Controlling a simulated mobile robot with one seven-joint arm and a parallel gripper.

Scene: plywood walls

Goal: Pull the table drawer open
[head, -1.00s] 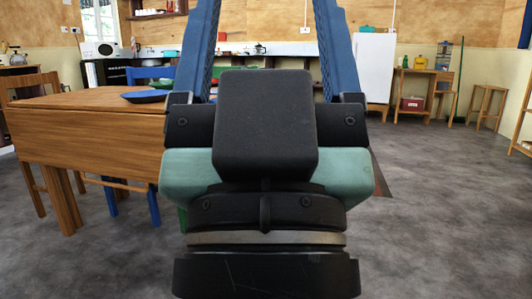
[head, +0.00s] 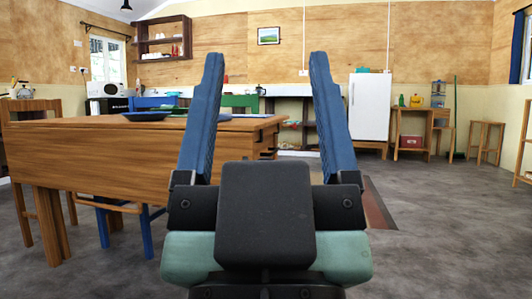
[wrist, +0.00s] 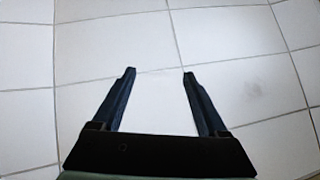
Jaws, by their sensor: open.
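The wooden table (head: 110,160) stands at the left in the head view, with its long side towards me. Its right end shows small dark gaps or fittings, partly hidden behind my left finger; I cannot make out a drawer or handle there for certain. My gripper (head: 267,57) is open and empty, its two blue fingers pointing up in front of the table's right end. In the wrist view my gripper (wrist: 158,72) has nothing between its fingers, only a white tiled surface behind them. It appears apart from the table.
Chairs stand around the table, a wooden one (head: 30,105) at the far left and a blue one under it. A white fridge (head: 369,105), a small wooden shelf (head: 412,130) and a stool (head: 487,140) stand at the back right. The grey floor at right is mostly clear.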

